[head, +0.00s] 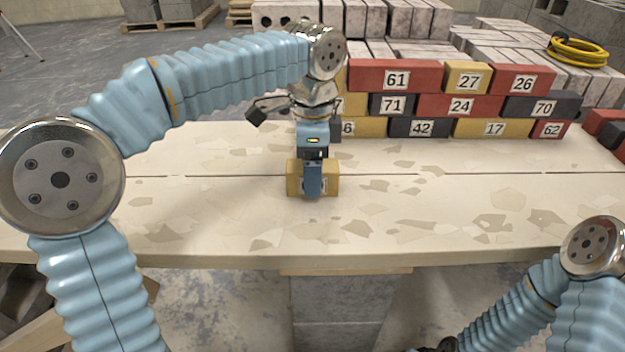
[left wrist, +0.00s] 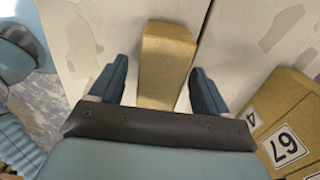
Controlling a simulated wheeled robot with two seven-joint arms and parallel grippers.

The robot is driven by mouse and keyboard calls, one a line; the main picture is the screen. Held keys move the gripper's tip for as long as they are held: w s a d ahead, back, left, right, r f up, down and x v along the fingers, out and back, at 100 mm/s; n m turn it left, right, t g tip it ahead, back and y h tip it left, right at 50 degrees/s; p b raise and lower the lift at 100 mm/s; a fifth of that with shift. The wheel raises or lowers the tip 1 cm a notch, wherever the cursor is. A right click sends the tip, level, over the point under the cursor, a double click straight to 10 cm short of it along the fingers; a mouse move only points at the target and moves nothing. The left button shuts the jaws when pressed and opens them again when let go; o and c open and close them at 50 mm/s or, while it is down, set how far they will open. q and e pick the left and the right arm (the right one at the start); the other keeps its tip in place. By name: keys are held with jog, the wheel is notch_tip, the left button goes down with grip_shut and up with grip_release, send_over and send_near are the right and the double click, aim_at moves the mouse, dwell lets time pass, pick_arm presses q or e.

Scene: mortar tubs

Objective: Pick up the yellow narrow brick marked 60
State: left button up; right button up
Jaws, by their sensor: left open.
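A yellow narrow brick (head: 331,178) stands alone on the pale bench, in front of the brick wall. My left gripper (head: 313,186) is above and around it, pointing down, and a finger covers most of the brick's front face, so I cannot read its number. In the left wrist view the yellow brick (left wrist: 166,58) lies between the two fingers of my left gripper (left wrist: 158,88). The fingers are apart, with a visible gap on each side of the brick. My right gripper is out of view; only part of the right arm shows at lower right.
A wall of numbered red, black and yellow bricks (head: 396,79) stands close behind. In the left wrist view a yellow brick marked 67 (left wrist: 286,146) is at lower right. The bench (head: 450,205) is clear to the front and right. A yellow hose (head: 578,50) lies on pale blocks.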

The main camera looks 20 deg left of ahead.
pick_arm(q)
jog(key=shift+c, duration=0.4)
jog(key=shift+r, duration=0.1)
jog(key=c, duration=1.3)
